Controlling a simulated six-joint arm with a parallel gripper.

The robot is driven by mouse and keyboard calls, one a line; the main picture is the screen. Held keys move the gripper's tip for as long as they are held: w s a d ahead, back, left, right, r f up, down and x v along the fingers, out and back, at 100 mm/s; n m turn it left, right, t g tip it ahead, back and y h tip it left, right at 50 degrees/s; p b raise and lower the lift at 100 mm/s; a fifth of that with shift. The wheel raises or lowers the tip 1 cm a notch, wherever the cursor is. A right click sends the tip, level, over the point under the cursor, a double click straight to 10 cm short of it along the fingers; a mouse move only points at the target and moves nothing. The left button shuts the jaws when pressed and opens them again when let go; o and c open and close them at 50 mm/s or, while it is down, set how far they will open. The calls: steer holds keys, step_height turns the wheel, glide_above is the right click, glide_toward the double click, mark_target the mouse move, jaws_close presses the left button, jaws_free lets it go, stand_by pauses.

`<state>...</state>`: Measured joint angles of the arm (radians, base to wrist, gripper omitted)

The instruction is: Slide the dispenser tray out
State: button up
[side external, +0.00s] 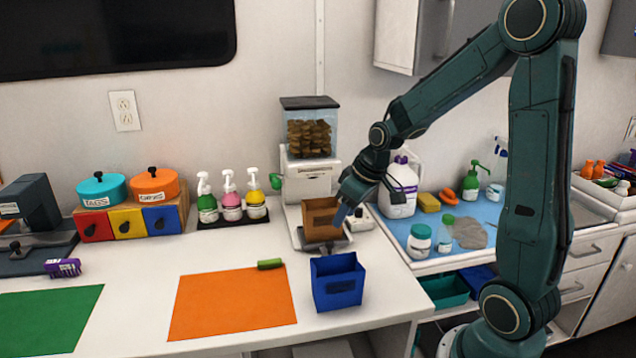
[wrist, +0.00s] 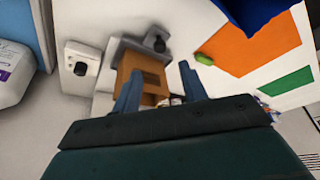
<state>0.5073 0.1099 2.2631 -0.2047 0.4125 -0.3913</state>
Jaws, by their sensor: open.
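The dispenser (side external: 297,172) is a white unit with a clear hopper of brown pieces on top. A grey tray (side external: 338,243) extends at its foot and carries an open brown bin (side external: 320,221). In the wrist view the tray (wrist: 130,45) shows a black knob at its front, with the brown bin (wrist: 150,80) behind it. My gripper (side external: 344,214) is open at the bin's right side. In the wrist view my gripper (wrist: 160,69) has one finger over the bin and the other beside it. Contact cannot be told.
A blue bin (side external: 338,285) stands in front of the tray, near the counter edge. An orange mat (side external: 230,305) with a green object (side external: 270,264) lies to the left. Pump bottles (side external: 231,203) stand left of the dispenser; a white jug (side external: 399,190) stands right.

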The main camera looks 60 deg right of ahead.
steer(key=v, duration=0.4)
steer(key=shift+s+r, duration=0.1)
steer(key=shift+r, duration=0.3)
steer(key=s+a+r, duration=0.3)
steer(key=s+a, duration=0.4)
steer(key=s+a+r+t, duration=0.1)
steer(key=s+a+r, duration=0.2)
steer(key=s+a, duration=0.3)
steer(key=shift+s+a+r, duration=0.35)
steer(key=shift+s+a, duration=0.05)
steer(key=shift+s, duration=0.85)
